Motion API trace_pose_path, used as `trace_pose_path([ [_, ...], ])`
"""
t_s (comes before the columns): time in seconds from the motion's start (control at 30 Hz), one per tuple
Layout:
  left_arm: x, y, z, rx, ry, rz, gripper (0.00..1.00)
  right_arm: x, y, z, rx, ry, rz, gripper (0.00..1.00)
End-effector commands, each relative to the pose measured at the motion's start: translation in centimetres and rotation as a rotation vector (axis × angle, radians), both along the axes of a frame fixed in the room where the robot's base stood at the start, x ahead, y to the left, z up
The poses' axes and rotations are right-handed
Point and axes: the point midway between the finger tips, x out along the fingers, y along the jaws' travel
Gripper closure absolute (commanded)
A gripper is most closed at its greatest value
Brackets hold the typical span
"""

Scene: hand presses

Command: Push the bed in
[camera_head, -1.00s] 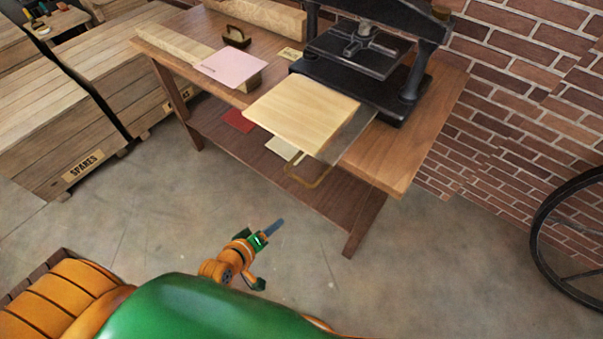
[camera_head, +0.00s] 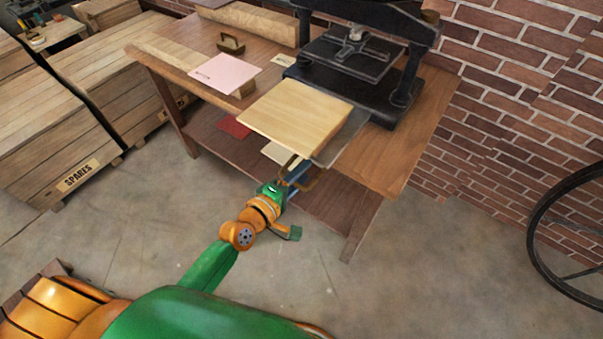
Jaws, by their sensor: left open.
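The black hand press (camera_head: 357,55) stands on the wooden table. Its bed (camera_head: 296,116), a pale wooden board on a dark plate, sticks out of the press toward me, past the table's front edge. I cannot tell whether the fingers touch the handle. My right gripper is not in view.
A pink sheet (camera_head: 226,73) and a stamp-like block (camera_head: 231,44) lie on the table (camera_head: 416,150), left of the bed. A lower shelf holds a red item (camera_head: 235,127). Wooden crates (camera_head: 66,140) stand at left, a large wheel (camera_head: 570,235) at right. The floor in front is clear.

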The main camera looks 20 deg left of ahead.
Motion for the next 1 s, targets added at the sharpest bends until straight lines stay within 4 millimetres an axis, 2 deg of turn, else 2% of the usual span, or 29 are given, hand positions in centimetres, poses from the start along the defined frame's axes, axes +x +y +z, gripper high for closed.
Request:
trace_pose_path([
  [0.03, -0.01, 0.01, 0.00, 0.000, 0.000, 0.000, 0.63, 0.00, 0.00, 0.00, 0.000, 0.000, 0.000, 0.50],
  [0.17, -0.01, 0.02, 0.00, 0.000, 0.000, 0.000, 0.98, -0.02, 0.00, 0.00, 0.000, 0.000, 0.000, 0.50],
  [0.2, -0.03, 0.02, 0.00, 0.001, 0.000, 0.000, 1.00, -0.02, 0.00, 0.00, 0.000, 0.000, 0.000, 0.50],
  [1.0, -0.07, 0.02, -0.10, 0.002, 0.002, 0.000, 1.00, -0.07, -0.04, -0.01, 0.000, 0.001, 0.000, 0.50],
])
